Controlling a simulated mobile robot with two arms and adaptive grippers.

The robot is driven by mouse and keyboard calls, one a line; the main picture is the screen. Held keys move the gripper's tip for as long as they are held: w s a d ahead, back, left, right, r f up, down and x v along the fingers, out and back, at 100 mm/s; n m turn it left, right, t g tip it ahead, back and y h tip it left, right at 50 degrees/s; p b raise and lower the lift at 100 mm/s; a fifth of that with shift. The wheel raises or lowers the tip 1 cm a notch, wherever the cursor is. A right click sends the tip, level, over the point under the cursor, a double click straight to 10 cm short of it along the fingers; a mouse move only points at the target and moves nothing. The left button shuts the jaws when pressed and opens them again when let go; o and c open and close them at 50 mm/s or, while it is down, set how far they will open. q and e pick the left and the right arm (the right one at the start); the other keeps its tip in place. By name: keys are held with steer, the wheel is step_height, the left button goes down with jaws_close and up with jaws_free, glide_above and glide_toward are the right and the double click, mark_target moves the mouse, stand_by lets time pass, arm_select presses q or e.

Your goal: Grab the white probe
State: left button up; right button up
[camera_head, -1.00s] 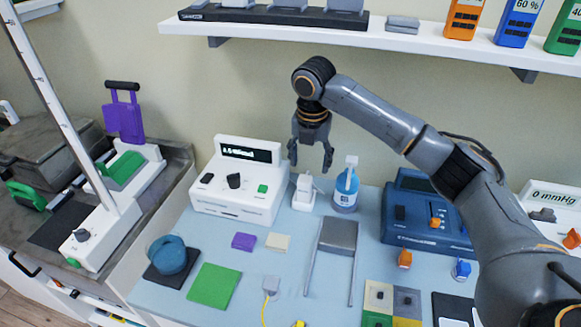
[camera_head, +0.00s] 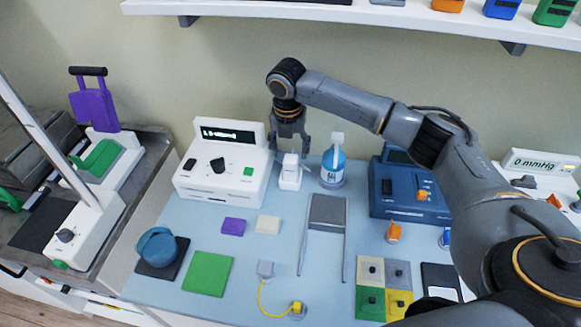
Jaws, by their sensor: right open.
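The white probe (camera_head: 290,172) stands upright on the blue tabletop, between the white device with the dark display (camera_head: 222,180) and the blue-labelled bottle (camera_head: 333,165). My right gripper (camera_head: 289,151) points down at the probe's top, its open fingers to either side. I cannot tell whether the fingers touch it. The fingertips partly cover the probe's upper part. My left gripper is not in view.
The bottle stands close to the right of the probe, and the white device close to its left. A blue device (camera_head: 408,192) is further right. A grey U-shaped frame (camera_head: 328,212) lies in front. The wall shelf (camera_head: 400,18) runs above my arm.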

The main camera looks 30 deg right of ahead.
mark_target(291, 158)
steer(key=f+p, duration=0.1)
steer(key=f, duration=0.3)
steer(key=shift+d+f, duration=0.1)
steer(key=shift+d, duration=0.1)
steer(key=c, duration=1.3)
jaws_close()
